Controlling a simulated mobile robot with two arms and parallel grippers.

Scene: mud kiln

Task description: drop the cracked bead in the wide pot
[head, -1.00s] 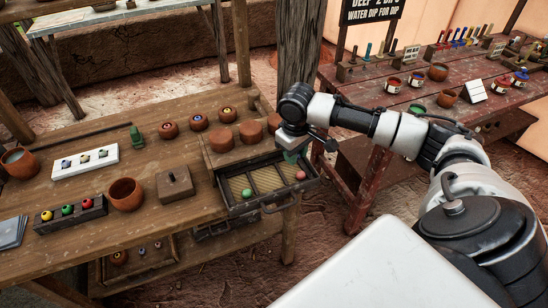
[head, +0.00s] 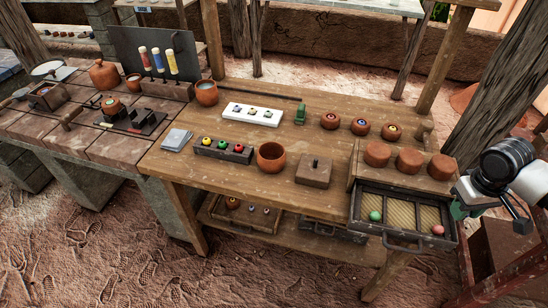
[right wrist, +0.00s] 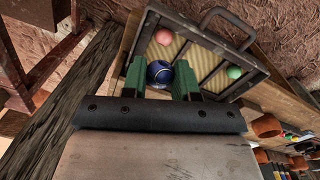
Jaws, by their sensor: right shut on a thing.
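My right gripper (right wrist: 160,78) is shut on a dark blue bead (right wrist: 160,71) with a pale line across it, held between the green fingers in the right wrist view. In the head view this gripper (head: 459,209) is at the right edge of the open drawer (head: 402,246), and the bead is hidden there. A round, open terracotta pot (head: 271,158) stands mid-table near the front, left of the drawer. A taller terracotta pot (head: 207,92) stands at the table's back left. My left gripper is not in view.
A green ball (head: 375,216) and a pink ball (head: 438,230) lie in the divided drawer. Several lidded pots (head: 409,161) stand behind it. A wooden block with a peg (head: 314,171) and a bead rack (head: 223,150) flank the round pot. A wooden post rises at the right.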

